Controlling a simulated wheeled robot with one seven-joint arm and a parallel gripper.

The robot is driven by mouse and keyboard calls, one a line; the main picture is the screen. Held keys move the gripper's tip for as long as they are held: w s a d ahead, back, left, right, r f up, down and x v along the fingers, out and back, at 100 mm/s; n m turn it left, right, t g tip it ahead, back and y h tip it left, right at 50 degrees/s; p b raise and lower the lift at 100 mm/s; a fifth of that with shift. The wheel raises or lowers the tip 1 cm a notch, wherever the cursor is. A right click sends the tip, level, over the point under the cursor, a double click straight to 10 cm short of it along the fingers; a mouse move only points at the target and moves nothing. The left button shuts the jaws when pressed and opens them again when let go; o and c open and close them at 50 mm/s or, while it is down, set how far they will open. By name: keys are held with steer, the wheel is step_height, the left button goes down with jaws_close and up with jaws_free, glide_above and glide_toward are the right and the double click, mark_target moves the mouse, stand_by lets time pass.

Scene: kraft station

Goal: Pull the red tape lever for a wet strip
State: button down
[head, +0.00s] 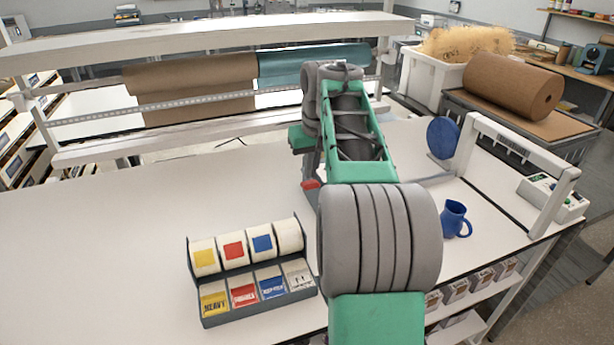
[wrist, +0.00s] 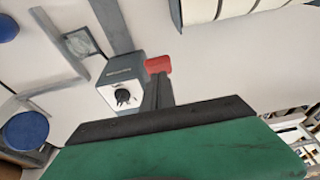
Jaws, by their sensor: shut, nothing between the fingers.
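The tape dispenser shows in the wrist view as a dark grey box (wrist: 122,84) with a white face and a black knob. The red lever (wrist: 158,64) sticks out beside it. In the head view a small red part of the lever (head: 311,184) shows at the left of my arm, which hides the dispenser. My gripper (wrist: 158,84) is shut and empty. Its dark fingers point towards the red lever from just below it in the wrist picture. I cannot tell whether they touch it. In the head view my arm hides the fingertips.
A label rack (head: 258,295) with several rolls stands left of my arm. A blue jug (head: 455,218), a blue disc (head: 443,138) and a white frame (head: 520,155) stand to the right. Brown paper (head: 190,85) hangs at the back. The left of the white table (head: 100,245) is clear.

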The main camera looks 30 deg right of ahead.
mark_target(311, 183)
steer(key=shift+f+b, duration=1.6)
steer(key=shift+f, duration=0.65)
steer(key=shift+f+b, duration=1.7)
steer(key=shift+f, duration=0.45)
steer(key=shift+f, duration=0.2)
step_height(311, 183, up, 12)
steer(key=p, duration=1)
steer(key=shift+r+p, duration=0.2)
steer(key=shift+p, duration=0.2)
steer(key=shift+f, duration=0.15)
